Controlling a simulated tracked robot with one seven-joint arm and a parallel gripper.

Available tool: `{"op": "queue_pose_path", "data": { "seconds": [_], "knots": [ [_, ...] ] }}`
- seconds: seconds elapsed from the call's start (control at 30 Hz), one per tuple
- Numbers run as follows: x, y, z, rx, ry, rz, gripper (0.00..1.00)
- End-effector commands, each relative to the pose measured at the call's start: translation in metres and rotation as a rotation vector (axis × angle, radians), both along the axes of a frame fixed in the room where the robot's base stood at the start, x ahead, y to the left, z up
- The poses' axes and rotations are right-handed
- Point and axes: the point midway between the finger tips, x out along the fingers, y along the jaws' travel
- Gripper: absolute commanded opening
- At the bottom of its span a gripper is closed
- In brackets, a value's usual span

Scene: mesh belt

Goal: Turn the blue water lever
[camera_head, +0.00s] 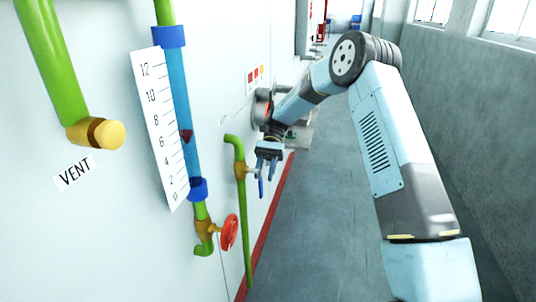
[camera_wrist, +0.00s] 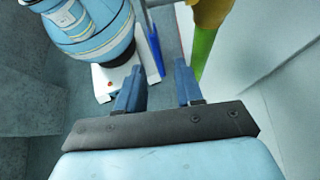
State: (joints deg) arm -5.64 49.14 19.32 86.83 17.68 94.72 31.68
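The blue water lever (camera_head: 261,187) hangs down beside a brass valve (camera_head: 241,170) on a thin green pipe (camera_head: 246,225) along the wall. My gripper (camera_head: 267,176) is at the lever, fingers pointing down, and partly hides its upper part. In the wrist view the fingers (camera_wrist: 158,86) are apart, and the blue lever (camera_wrist: 155,52) shows in the gap between them, nearer the left finger. I cannot tell whether either finger touches it. The brass valve (camera_wrist: 208,10) and green pipe (camera_wrist: 203,52) are just beyond the right finger.
A red handwheel (camera_head: 229,232) sits below the blue gauge tube (camera_head: 178,100) and its scale (camera_head: 158,120). A yellow-capped vent pipe (camera_head: 106,134) is at left. A red floor line (camera_head: 268,225) runs along the wall. The grey floor (camera_head: 325,230) is clear.

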Motion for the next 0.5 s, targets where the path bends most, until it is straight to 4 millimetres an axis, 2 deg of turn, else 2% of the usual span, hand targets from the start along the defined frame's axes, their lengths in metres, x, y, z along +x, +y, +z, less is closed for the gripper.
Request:
{"op": "queue_pose_path", "data": {
  "seconds": [0.1,0.3,0.5],
  "knots": [
    [0.022,-0.004,0.012,0.001,-0.003,-0.003,0.36],
    [0.051,-0.011,0.030,0.001,-0.003,-0.003,0.36],
    [0.067,-0.014,0.039,0.001,0.000,0.000,0.36]
  ]
}}
